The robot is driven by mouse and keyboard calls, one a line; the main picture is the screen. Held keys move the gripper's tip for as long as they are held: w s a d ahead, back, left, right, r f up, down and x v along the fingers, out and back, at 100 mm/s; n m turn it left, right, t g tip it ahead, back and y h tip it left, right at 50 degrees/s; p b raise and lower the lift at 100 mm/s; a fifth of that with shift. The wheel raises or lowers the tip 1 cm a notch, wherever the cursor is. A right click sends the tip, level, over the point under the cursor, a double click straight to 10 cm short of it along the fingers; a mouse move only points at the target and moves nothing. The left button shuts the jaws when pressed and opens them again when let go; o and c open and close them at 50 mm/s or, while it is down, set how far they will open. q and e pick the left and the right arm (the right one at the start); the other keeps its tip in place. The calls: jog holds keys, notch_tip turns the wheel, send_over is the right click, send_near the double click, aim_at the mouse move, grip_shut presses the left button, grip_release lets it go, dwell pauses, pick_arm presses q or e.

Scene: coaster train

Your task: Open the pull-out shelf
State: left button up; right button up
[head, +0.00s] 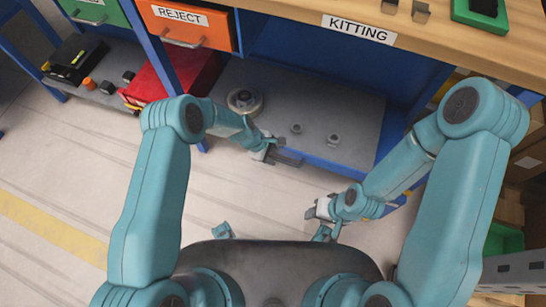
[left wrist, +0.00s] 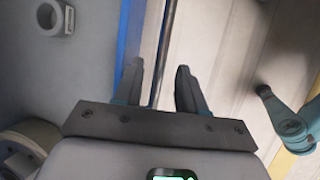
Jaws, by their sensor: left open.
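The pull-out shelf (head: 345,105) is a grey board with a blue front edge, low under the bench; it also shows at the left of the left wrist view (left wrist: 70,75). A thin metal bar handle (left wrist: 166,45) runs along its blue front edge. My left gripper (head: 284,157) is at this front edge. In the left wrist view its two dark fingers (left wrist: 160,68) are open, one on each side of the bar, with gaps visible. The bar is mostly hidden by the gripper in the head view. My right gripper (head: 318,210) is low over the floor, away from the shelf; its jaws are unclear.
A round spool-like part (head: 243,101) and two small grey parts, one left (head: 296,128) and one right (head: 333,139), sit on the shelf. Above are the KITTING bench (head: 440,45) and an orange REJECT drawer (head: 190,25). A red box (head: 165,80) lies left. Floor in front is clear.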

pick_arm(q)
jog(key=shift+d+f, duration=0.25)
jog(key=shift+f, duration=0.35)
pick_arm(e)
jog(key=shift+f, duration=0.2)
pick_arm(q)
grip_shut()
pick_arm(e)
jog(key=shift+s, duration=0.1)
